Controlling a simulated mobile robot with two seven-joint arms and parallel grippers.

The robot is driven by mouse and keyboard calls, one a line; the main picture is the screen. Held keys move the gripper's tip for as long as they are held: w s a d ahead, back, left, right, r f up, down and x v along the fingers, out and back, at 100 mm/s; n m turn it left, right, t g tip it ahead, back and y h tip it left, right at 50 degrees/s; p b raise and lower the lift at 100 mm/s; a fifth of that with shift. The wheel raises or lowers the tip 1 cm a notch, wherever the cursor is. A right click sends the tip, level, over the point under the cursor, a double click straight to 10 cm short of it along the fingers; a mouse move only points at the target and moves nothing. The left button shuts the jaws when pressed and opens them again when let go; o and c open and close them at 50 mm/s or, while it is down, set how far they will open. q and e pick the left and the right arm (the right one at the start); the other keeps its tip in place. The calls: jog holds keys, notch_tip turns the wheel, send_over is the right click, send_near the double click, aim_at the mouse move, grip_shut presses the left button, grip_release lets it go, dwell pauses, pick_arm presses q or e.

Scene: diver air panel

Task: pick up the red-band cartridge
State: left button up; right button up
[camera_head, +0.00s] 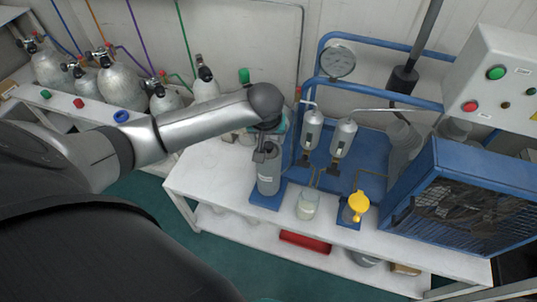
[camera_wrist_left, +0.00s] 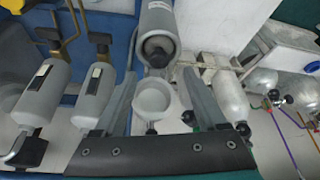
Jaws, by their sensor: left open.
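I cannot make out a red band on any cartridge in either view. My left gripper (camera_head: 272,127) is at the end of the arm reaching over the white bench, partly hidden by its own wrist. In the left wrist view the two fingers (camera_wrist_left: 160,76) are apart. A pale, round, cup-like item (camera_wrist_left: 153,98) shows between them, not visibly gripped; I cannot tell whether it is the cartridge. A grey cylinder (camera_head: 268,175) stands upright on a blue base below the gripper; a grey cylinder also shows beyond the fingertips (camera_wrist_left: 157,30). My right gripper is not in view.
Two grey canisters (camera_head: 312,130) hang on the blue panel, with a gauge (camera_head: 337,62) above. A glass jar (camera_head: 307,205) and a yellow-topped item (camera_head: 358,203) stand on the bench (camera_head: 215,175). A blue fan unit (camera_head: 465,205) is at right, gas cylinders (camera_head: 120,85) at left.

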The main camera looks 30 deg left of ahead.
aim_at(268, 144)
pick_arm(q)
jog(key=b+x, duration=0.2)
jog(key=x, duration=0.3)
jog(key=shift+r, duration=0.1)
grip_shut()
dwell(0.4)
dwell(0.9)
